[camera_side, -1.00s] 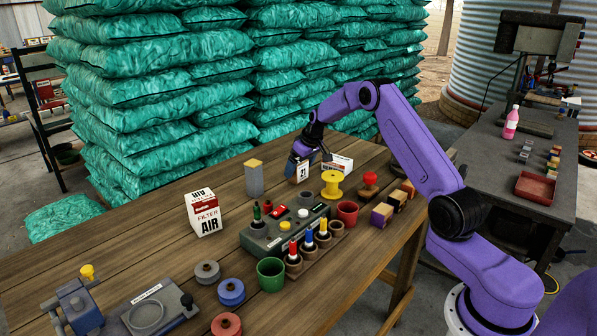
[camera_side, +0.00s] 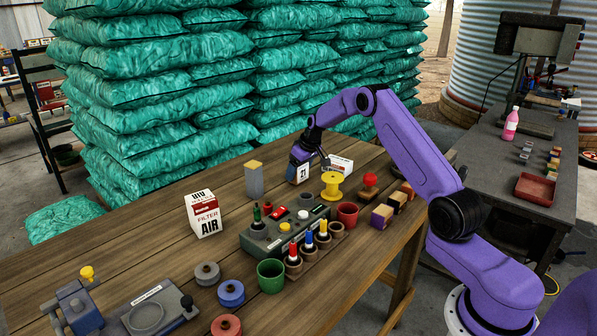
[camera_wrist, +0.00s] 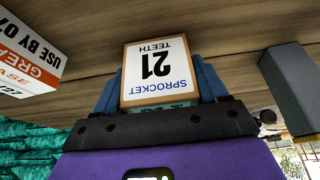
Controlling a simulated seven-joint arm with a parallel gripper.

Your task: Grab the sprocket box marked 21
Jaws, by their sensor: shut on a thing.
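The sprocket box (camera_wrist: 158,68) has a white label reading "SPROCKET 21 TEETH", upside down in the wrist view. In the side view the sprocket box (camera_side: 303,172) shows the number 21 at the far side of the wooden table. My gripper (camera_wrist: 158,90) is shut on the box, with one blue finger along each side of it. In the side view my gripper (camera_side: 301,156) comes down on the box from above. I cannot tell whether the box touches the table.
A white carton (camera_side: 341,164) stands close on the right of the box, with a yellow spool (camera_side: 332,185) in front. A grey block (camera_side: 254,180) stands to the left. A control box (camera_side: 270,238) and a red-white air filter box (camera_side: 204,214) are nearer.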

